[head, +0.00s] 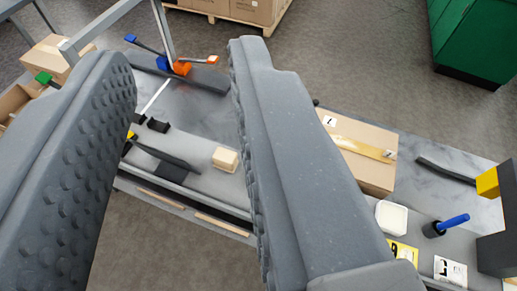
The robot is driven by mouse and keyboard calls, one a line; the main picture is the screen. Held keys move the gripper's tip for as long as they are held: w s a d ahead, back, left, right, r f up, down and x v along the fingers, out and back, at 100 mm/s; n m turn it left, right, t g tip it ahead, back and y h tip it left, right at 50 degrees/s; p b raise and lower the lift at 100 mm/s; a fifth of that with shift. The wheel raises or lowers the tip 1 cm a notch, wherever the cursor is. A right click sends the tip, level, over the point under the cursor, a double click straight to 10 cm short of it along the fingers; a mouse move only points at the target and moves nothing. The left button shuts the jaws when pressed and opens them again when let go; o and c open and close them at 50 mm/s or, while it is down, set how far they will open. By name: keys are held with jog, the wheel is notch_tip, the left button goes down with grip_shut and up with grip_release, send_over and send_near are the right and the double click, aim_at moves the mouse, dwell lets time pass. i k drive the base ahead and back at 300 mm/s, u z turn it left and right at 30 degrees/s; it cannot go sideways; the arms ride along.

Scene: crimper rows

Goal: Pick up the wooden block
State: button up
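A small light wooden block (225,159) lies on the grey workbench (205,185), near its front edge. My gripper (185,65) is open and empty, with its two large grey studded fingers spread in the foreground. In the picture the block shows in the gap between the fingers, just left of the right finger. It lies well beyond the fingers and is not touched by them. The right finger covers part of the bench to the right of the block.
A cardboard box (355,155), a white dish (391,218) and a blue-handled tool (452,222) stand on the bench at the right. Black parts (158,125) lie left of the block. A metal frame post (163,30) rises at the bench's back. A green cabinet (475,40) stands far right.

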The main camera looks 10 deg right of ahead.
aim_at(225, 159)
jog(key=k, duration=1)
jog(key=u, duration=0.5)
jog(key=i, duration=1.75)
jog(key=z, duration=0.35)
